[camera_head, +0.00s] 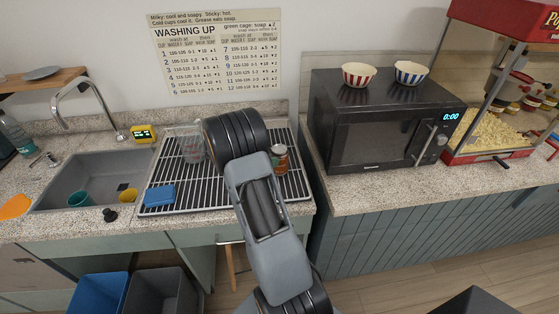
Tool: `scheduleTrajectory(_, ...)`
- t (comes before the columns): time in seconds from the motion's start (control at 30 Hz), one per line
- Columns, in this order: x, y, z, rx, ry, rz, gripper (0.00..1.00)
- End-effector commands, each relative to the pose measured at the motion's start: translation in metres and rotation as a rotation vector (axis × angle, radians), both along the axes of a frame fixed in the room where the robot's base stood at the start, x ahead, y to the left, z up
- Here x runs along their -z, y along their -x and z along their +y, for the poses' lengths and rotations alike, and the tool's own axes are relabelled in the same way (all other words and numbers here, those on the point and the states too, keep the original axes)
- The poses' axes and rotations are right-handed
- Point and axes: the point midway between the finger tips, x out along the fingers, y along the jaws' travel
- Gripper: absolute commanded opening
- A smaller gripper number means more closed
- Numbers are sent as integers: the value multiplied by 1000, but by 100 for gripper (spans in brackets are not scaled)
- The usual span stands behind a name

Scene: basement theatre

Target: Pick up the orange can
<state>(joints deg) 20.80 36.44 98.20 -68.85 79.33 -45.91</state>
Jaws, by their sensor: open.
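A small can (280,158) with an orange-red label and a pale band stands upright on the black wire drying rack (222,190), right beside my arm. Its left edge is close to my arm in the picture, and I cannot tell the gap in depth. My arm reaches up from the bottom middle to a large dark joint over the rack. My gripper's fingers do not show; they are hidden behind the arm or out of frame.
A clear container (188,146) and blue sponge (159,195) are on the rack. The sink (90,178) holds a teal cup (80,199) and yellow cup (128,195). The microwave (385,120) at right bears two striped bowls. A popcorn machine (500,85) stands beyond.

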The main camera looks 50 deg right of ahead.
Motion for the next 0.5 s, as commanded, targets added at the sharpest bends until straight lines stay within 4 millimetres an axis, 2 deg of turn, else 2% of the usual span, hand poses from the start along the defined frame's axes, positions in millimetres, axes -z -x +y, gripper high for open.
scheduleTrajectory(0.33, 15, 21, -34, 4, -2, 1, 99)
scheduleTrajectory(0.5, 18, 23, -38, 0, 0, 0, 99)
